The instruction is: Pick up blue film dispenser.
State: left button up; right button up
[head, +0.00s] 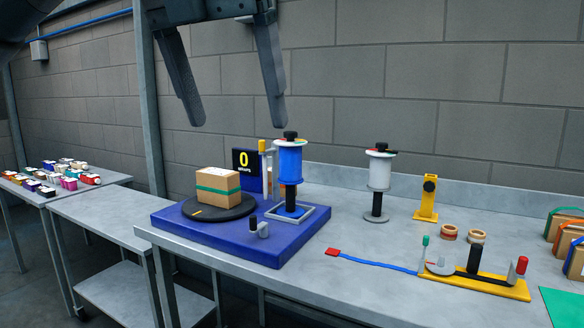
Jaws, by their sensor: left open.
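The blue film dispenser (290,165) is an upright blue roll with white ends and a black knob on top. It stands on a dark post in a light square frame on the blue wrapping base (235,243). My left gripper (232,122) hangs at the top of the head view, open and empty, its two dark fingers pointing down. Its right fingertip shows just above and left of the dispenser's knob; I cannot tell how far apart they are in depth. My right gripper is not in view.
A taped box (217,188) sits on a black turntable beside a display reading 0 (246,168). A white roll dispenser (379,170) stands to the right. A yellow stand (427,198), tape rolls (449,233) and a yellow tool (475,278) lie further right. A grey wall is behind.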

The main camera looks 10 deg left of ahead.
aim_at(290, 152)
jog(key=i, duration=1.6)
